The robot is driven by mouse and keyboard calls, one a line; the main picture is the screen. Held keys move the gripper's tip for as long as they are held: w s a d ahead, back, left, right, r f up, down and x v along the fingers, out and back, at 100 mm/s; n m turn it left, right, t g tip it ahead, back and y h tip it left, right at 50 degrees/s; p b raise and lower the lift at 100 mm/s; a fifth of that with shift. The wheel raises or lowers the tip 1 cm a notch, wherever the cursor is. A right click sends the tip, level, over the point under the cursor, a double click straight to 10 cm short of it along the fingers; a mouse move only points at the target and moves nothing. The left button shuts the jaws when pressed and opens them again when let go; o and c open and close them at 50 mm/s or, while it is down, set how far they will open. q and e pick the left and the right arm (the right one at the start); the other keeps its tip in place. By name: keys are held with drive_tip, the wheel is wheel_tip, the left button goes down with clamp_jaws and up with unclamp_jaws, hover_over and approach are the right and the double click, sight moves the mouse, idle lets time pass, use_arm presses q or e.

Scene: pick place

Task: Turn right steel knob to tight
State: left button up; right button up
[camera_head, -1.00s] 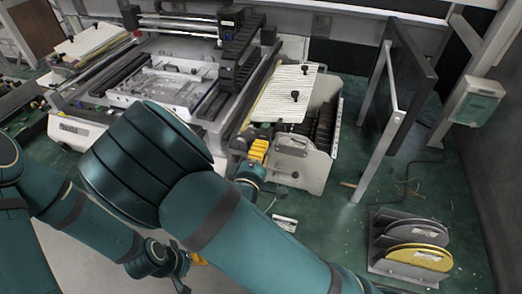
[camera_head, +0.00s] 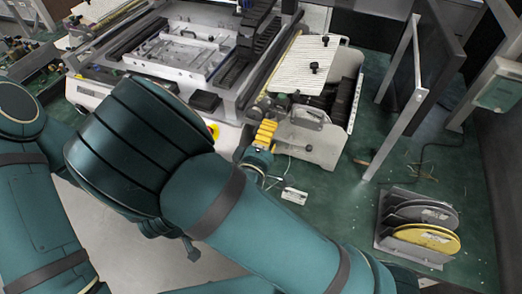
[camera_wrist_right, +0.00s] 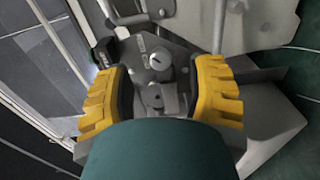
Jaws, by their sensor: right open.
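My right gripper (camera_head: 265,134), with yellow finger pads, is at the front left of the grey feeder unit (camera_head: 316,143) in the head view. In the right wrist view the gripper (camera_wrist_right: 158,78) is open, with one finger on each side of a round steel knob (camera_wrist_right: 160,61). The knob has a slotted face and sits on a grey metal plate (camera_wrist_right: 178,95). A gap shows between the knob and both fingers. The knob is too small to make out in the head view. My left gripper's fingers are hidden behind my right arm.
A large white machine (camera_head: 180,50) stands at the back left. A white striped sheet (camera_head: 305,62) with black knobs lies on the feeder unit. A rack of reels (camera_head: 425,235) is at the right. A dark panel (camera_head: 425,55) stands behind. Green surface between is mostly clear.

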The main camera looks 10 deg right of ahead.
drive_tip(key=v, duration=0.7)
drive_tip(key=shift+s+a, duration=0.15)
drive_tip(key=shift+s, duration=0.05)
